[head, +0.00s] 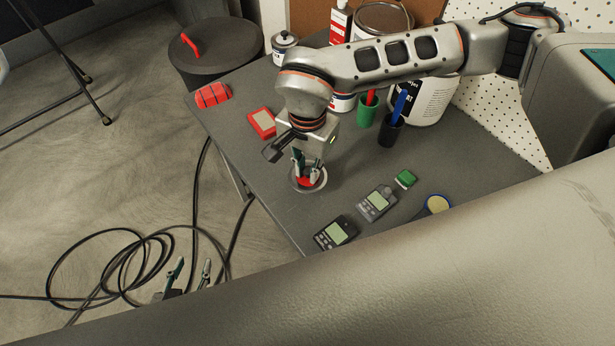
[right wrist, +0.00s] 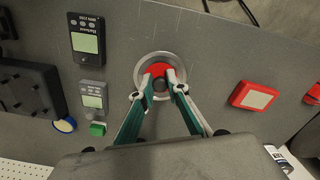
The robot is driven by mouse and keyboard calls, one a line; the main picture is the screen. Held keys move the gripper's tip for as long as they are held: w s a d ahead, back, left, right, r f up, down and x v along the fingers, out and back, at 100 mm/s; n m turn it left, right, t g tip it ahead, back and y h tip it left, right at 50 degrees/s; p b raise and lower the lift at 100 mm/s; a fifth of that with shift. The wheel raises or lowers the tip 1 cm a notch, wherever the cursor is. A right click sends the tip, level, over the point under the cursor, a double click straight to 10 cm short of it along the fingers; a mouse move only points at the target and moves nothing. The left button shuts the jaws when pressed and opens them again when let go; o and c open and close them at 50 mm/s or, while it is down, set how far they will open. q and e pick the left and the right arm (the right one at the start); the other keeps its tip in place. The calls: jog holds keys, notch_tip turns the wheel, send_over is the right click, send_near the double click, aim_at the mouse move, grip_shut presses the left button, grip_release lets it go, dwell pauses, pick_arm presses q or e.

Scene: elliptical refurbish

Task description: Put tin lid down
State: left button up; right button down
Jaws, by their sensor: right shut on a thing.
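The tin lid (head: 321,184) is a round silver disc with a red centre, over the grey table near its left edge. In the right wrist view the lid (right wrist: 143,60) lies flat below the fingers. My right gripper (head: 308,172) points down, shut on the lid's red middle part; the fingertips (right wrist: 165,72) show there. I cannot tell whether the lid touches the table or hangs just above it. My left gripper (head: 190,270) is low at the left, beyond the table edge, its fingers apart and empty.
Two grey meters (head: 335,232) (head: 377,202), a green block (head: 405,178) and a blue-rimmed yellow disc (head: 437,204) lie right of the lid. A red-framed block (head: 262,122), a red roll (head: 212,95), cups (head: 391,130) and a white can (head: 432,100) stand farther back. Cables (head: 110,265) lie on the floor.

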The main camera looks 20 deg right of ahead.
aim_at(308, 179)
notch_tip(308, 179, down, 4)
jog(key=shift+f, duration=0.15)
dwell(0.3)
jog(key=c, duration=2)
grip_release()
jog(key=shift+f, duration=0.1)
jog(key=shift+o, duration=0.2)
notch_tip(308, 179, up, 12)
jog(key=shift+r, duration=0.15)
jog(key=shift+s, duration=0.1)
